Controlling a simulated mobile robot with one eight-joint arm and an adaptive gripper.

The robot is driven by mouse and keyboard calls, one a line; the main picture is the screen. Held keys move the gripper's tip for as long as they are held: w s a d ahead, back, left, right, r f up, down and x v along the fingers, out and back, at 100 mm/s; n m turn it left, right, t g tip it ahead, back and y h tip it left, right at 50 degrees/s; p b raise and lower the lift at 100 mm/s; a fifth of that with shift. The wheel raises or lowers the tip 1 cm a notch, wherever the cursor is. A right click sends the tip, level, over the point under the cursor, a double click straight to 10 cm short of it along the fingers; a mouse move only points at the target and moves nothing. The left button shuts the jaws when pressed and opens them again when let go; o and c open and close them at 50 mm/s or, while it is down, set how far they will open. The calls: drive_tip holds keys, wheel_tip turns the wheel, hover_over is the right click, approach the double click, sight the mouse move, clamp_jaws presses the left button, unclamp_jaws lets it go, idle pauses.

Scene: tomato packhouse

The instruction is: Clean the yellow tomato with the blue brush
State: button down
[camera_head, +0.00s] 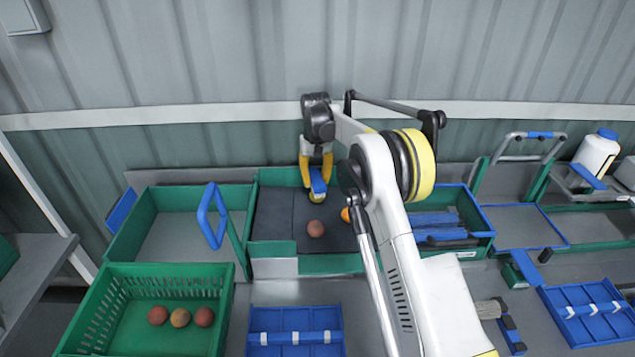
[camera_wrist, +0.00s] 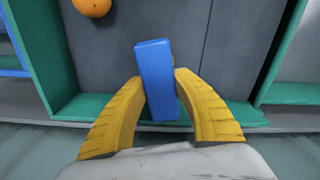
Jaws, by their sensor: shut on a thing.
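My gripper (camera_head: 316,175) is over the dark-floored green bin and is shut on the blue brush (camera_head: 318,181). In the wrist view the brush (camera_wrist: 156,80) is a blue block between the two yellow fingers (camera_wrist: 160,100), slightly tilted. Its bristles are not visible. The yellow tomato (camera_head: 317,198) shows directly below the brush in the head view, near the back of the bin. Whether the brush touches it I cannot tell. In the wrist view the tomato is hidden behind the brush.
A reddish tomato (camera_head: 316,229) and an orange tomato (camera_head: 345,215), partly behind my arm, lie in the same bin (camera_head: 275,247). A green crate (camera_head: 150,270) at lower left holds several tomatoes. A blue tray (camera_head: 294,322) lies in front.

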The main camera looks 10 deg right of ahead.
drive_tip(key=shift+w+r, duration=0.1)
drive_tip(key=shift+w, duration=0.2)
drive_tip(key=shift+w+r, duration=0.1)
drive_tip(key=shift+r+p, duration=0.2)
drive_tip(key=shift+p, duration=0.1)
drive_tip(key=shift+w+d+r+p, duration=0.15)
drive_tip(key=shift+r+p, duration=0.65)
drive_tip(key=shift+r, duration=0.65)
drive_tip(key=shift+r+p, duration=0.55)
drive_tip(key=shift+r, duration=0.65)
